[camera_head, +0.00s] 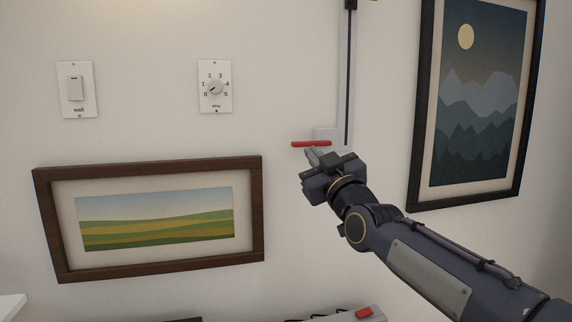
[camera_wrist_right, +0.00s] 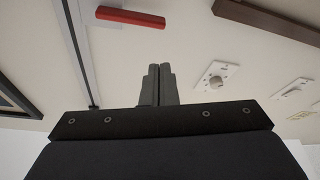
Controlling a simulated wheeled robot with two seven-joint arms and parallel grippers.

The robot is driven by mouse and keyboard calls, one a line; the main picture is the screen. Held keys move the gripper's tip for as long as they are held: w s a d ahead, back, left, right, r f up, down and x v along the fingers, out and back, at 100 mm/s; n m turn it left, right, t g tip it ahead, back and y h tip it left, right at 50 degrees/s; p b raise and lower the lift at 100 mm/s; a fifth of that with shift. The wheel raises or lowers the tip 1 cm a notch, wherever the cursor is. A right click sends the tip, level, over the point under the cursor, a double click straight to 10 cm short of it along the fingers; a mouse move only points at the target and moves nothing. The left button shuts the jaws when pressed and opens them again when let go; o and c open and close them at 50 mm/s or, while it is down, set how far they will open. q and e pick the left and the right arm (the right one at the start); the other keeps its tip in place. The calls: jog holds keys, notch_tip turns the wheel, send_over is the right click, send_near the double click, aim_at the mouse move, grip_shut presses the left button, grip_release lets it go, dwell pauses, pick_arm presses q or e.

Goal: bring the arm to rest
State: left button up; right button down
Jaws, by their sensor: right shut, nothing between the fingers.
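My right gripper (camera_head: 313,154) is shut and empty, raised in front of the wall in the head view. Its two fingers lie side by side in the right wrist view (camera_wrist_right: 157,84). The fingertips appear just below a red bar handle (camera_head: 311,144) on a pale block (camera_head: 326,134) in the head view. The red bar also shows in the right wrist view (camera_wrist_right: 130,17), apart from the fingers. Whether the fingertips touch the wall cannot be told. My left gripper is not in view.
A vertical channel (camera_head: 348,80) runs up the wall. A dial (camera_head: 215,87) and a switch (camera_head: 75,88) are at the left. A landscape picture (camera_head: 148,166) hangs below them, a mountain picture (camera_head: 470,100) at the right. A grey box with a red switch (camera_head: 364,312) is at the bottom.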

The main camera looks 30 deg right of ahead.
jog(key=s+a+f+m+g+y+p, duration=0.1)
jog(key=s+a+f+g+y, duration=0.1)
jog(key=s+a+f+g, duration=0.3)
jog(key=s+a+f+m+g+y+p, duration=0.1)
jog(key=s+a+f+g, duration=0.4)
jog(key=s+f, duration=0.8)
jog(key=s+a+f+m+g+y+p, duration=0.2)
jog(key=s+a+f+g, duration=0.3)
jog(key=s+f, duration=0.4)
notch_tip(320, 180, down, 7)
jog(key=shift+s+a+r+g+y+p, duration=0.15)
jog(key=shift+g+y+p, duration=0.3)
jog(key=shift+y, duration=0.25)
